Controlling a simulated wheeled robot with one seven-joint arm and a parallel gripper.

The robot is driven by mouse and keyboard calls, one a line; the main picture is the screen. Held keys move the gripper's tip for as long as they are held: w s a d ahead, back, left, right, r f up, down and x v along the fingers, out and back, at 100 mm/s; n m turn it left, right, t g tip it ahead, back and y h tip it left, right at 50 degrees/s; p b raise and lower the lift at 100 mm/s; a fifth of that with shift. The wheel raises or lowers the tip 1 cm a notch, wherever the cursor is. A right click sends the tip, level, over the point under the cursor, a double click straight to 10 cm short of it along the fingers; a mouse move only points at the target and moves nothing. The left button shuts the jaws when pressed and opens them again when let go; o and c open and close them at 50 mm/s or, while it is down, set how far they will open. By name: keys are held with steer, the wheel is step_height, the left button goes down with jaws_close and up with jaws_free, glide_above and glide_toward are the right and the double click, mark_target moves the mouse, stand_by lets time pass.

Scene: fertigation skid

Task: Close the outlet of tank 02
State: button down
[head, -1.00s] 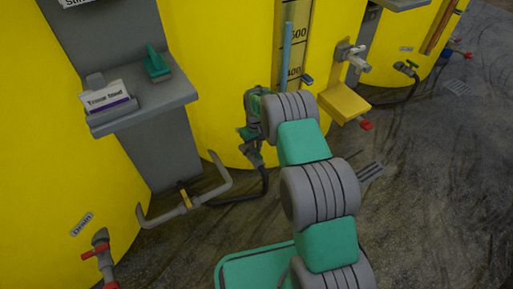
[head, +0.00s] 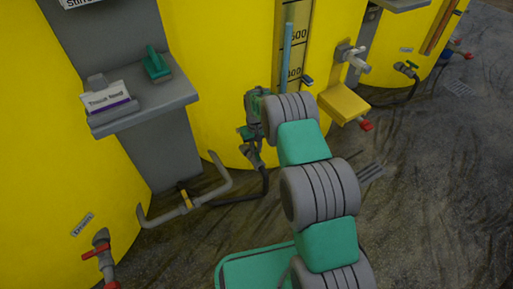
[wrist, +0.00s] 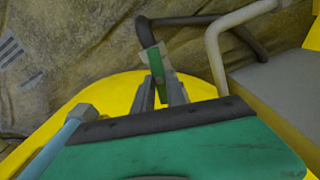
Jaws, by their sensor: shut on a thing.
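The middle yellow tank (head: 215,90) has a low outlet with a grey valve (head: 254,155) and a dark hose leading away from it. No tank number is readable on it. In the wrist view a green lever handle (wrist: 156,66) stands in front of a grey fitting. My gripper (wrist: 160,92) is shut on this green handle, with one grey finger on each side of it. In the head view my wrist and arm partly cover the outlet, and the fingertips cannot be made out there.
A grey bent pipe (head: 187,207) runs low at the left. A grey shelf (head: 145,113) holds a labelled box and a green object. A yellow block (head: 344,106) and a tap (head: 353,57) sit right of the arm. A drain valve with red handles (head: 100,250) stands lower left.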

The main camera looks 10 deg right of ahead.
steer(key=m, duration=0.4)
steer(key=shift+d, duration=0.1)
steer(key=m, duration=0.4)
steer(key=shift+p, duration=0.35)
steer(key=m, duration=0.4)
steer(key=shift+m, duration=1.7)
steer(key=shift+a+r, duration=0.1)
steer(key=shift+a, duration=0.1)
steer(key=shift+w, duration=0.1)
steer(key=c, duration=1.6)
jaws_free()
steer(key=shift+a, duration=0.1)
steer(key=shift+o, duration=1.2)
steer(key=shift+d, duration=0.2)
